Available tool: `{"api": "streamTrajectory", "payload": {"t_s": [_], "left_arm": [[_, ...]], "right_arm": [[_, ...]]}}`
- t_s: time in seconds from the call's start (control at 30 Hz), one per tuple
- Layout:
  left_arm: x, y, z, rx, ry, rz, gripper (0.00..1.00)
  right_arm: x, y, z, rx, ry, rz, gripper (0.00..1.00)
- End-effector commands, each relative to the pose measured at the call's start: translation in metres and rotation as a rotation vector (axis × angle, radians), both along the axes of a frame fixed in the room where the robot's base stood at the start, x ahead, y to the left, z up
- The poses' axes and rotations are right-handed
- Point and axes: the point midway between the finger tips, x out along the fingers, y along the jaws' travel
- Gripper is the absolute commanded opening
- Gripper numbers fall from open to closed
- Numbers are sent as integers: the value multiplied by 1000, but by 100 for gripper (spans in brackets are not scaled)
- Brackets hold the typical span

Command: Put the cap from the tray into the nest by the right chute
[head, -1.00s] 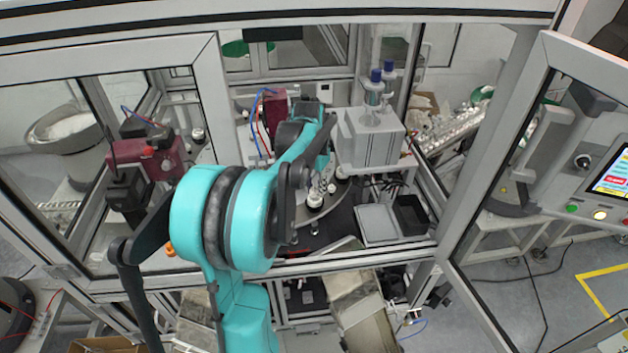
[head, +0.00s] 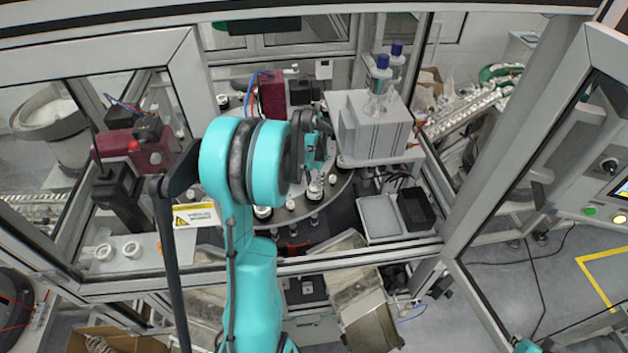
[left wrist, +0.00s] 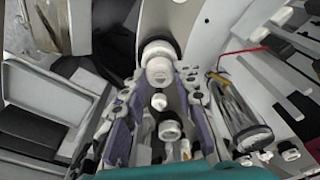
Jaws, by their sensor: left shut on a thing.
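My left gripper (head: 317,158) points down over the round table of the machine. In the left wrist view its fingers (left wrist: 160,80) are closed around a white cap (left wrist: 160,72). A white round part in a dark ring (left wrist: 158,48) shows just beyond the cap; I cannot tell whether they touch. In the head view a white part (head: 315,190) shows right below the fingers, at the table's near side. The grey tray (head: 380,218) to the right looks empty. The right chute (head: 362,300) slopes down in front. My right gripper is out of view.
A black bin (head: 415,210) adjoins the tray. A grey block with blue-capped cylinders (head: 372,130) stands close right of my gripper. The frame's front bar (head: 330,260) runs below my arm. Two white rings (head: 131,250) lie on a plate at left.

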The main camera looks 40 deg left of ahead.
Motion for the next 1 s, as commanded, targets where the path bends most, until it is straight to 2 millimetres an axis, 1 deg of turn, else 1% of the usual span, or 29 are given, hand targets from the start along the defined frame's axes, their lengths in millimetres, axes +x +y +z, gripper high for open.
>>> {"api": "streamTrajectory", "payload": {"t_s": [0.07, 0.3, 0.7, 0.83, 0.87, 0.9, 0.93, 1.0], "left_arm": [[0, 0, -4, 0, 0, 0, 19], [0, 0, -4, 0, 0, 0, 19], [0, 0, -16, 0, 0, 0, 19], [0, 0, -16, 0, 0, 0, 19], [0, 0, -16, 0, 0, 0, 33], [0, 0, -16, 0, 0, 0, 43], [0, 0, -16, 0, 0, 0, 48], [0, 0, -16, 0, 0, 0, 48]], "right_arm": [[0, 0, 0, 0, 0, 0, 0], [0, 0, 0, 0, 0, 0, 0], [0, 0, -13, 0, 0, 0, 0], [0, 0, -13, 0, 0, 0, 0], [0, 0, -13, 0, 0, 0, 0], [0, 0, -13, 0, 0, 0, 0], [0, 0, -13, 0, 0, 0, 0], [0, 0, -13, 0, 0, 0, 0]]}}
